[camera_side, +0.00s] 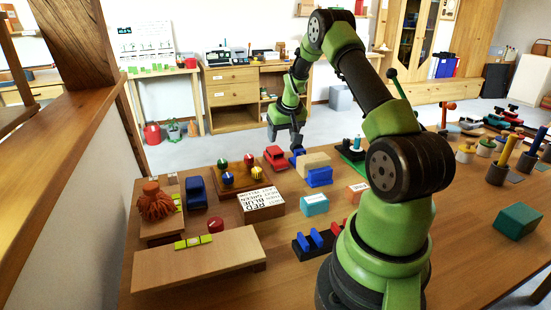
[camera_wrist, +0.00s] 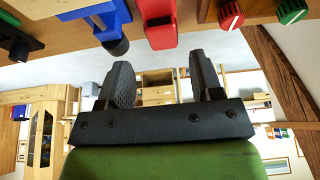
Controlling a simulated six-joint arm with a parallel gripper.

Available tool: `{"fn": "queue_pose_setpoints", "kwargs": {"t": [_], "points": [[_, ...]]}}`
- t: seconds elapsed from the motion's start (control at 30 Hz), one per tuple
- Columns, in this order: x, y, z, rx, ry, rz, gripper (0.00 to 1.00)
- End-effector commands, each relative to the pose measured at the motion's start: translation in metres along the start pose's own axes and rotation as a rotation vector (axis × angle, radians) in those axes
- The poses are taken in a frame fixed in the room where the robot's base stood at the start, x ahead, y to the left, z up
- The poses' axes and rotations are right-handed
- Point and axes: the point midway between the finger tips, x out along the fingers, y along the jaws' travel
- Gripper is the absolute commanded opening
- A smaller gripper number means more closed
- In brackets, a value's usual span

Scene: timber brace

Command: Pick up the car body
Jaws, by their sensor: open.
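A dark blue car-shaped piece (camera_side: 196,192) lies further left on the table. The frames do not show for certain which is the car body. My gripper (camera_wrist: 160,62) is open and empty, its two dark fingers apart.
A low wooden bench (camera_side: 195,258) is in front.

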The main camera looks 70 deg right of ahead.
Motion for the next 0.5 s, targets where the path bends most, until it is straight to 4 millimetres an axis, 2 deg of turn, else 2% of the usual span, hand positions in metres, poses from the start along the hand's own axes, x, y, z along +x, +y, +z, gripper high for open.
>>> {"fn": "queue_pose_setpoints", "kwargs": {"t": [0.2, 0.5], "points": [[0.032, 0.003, 0.002, 0.0, -0.004, 0.002, 0.6], [0.057, 0.002, 0.002, 0.001, -0.003, 0.002, 0.6]]}}
